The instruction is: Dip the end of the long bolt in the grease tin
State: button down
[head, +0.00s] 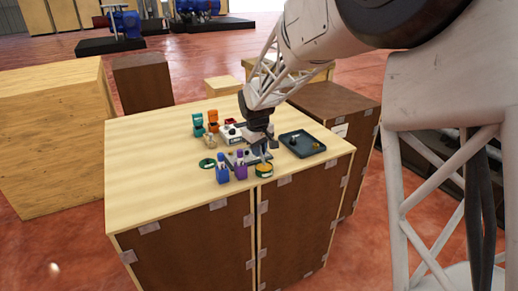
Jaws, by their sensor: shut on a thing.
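My gripper (262,143) is above the front middle of the wooden crate top, pointing down. It is shut on a thin grey piece, apparently the long bolt (263,156), which hangs down from the jaws. A round yellow tin with a dark green rim, apparently the grease tin (264,171), stands open near the front edge, just below the bolt. Whether the bolt's end is inside the tin or just above or behind it is too small to tell. A flat dark green disc, perhaps the tin's lid (207,163), lies to the left.
Blue (222,170) and purple (241,166) dispenser-like parts stand close left of the tin. Teal (198,124) and orange (213,120) ones stand farther back. A dark tray (302,144) with small parts is at right. The crate top (150,165) is clear at left.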

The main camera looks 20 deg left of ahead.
jog(key=shift+f, duration=0.65)
dwell(1.9)
jog(key=shift+r, duration=3.6)
